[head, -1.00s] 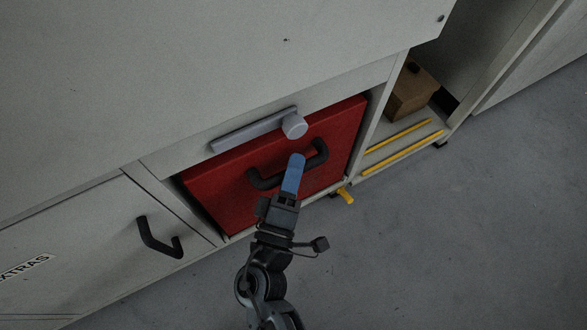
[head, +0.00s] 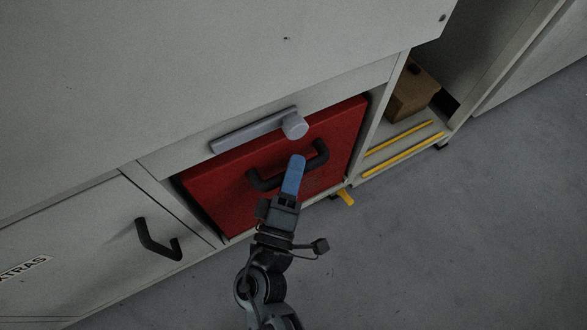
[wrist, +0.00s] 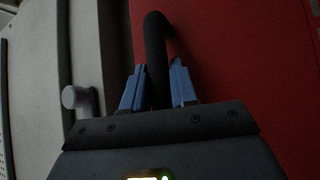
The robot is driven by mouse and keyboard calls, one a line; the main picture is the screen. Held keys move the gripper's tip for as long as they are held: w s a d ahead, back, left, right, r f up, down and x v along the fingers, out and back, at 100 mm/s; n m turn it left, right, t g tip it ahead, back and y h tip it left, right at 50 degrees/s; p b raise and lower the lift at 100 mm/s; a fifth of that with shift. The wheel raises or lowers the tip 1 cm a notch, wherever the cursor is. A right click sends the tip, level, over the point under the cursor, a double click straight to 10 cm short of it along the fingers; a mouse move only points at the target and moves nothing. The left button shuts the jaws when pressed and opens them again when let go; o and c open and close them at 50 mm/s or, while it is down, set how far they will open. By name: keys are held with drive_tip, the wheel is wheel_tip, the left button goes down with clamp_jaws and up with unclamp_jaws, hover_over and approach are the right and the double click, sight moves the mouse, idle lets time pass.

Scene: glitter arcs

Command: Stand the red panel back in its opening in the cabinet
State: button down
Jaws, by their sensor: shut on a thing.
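The red panel (head: 225,197) stands in the cabinet's opening in the head view, with its black handle (head: 318,153) facing out. Dark gaps show along its right and left edges, and its top looks tilted relative to the frame. My gripper (head: 296,163) is at the middle of the handle. In the wrist view the blue fingers (wrist: 157,85) are on either side of the black handle bar (wrist: 155,45), shut on it, with the red panel (wrist: 240,60) behind. A grey latch bar with a round knob (head: 294,127) sits above the panel. The panel's lower edge is partly hidden by my arm.
The cabinet (head: 200,70) has a closed door with a black handle (head: 158,240) to the left. An open bay to the right holds a brown box (head: 411,95) and yellow strips (head: 400,150). A yellow piece (head: 345,197) sticks out near the panel's lower right. Grey floor in front is clear.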

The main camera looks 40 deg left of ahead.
drive_tip(key=shift+f+b, duration=0.9)
drive_tip(key=shift+b, duration=0.7)
idle(1.4)
drive_tip(key=c, duration=0.8)
unclamp_jaws()
drive_tip(key=shift+f, duration=0.15)
drive_tip(key=o, duration=0.6)
drive_tip(key=shift+c, duration=0.2)
drive_tip(key=v, duration=0.9)
drive_tip(key=shift+b, duration=0.4)
idle(1.0)
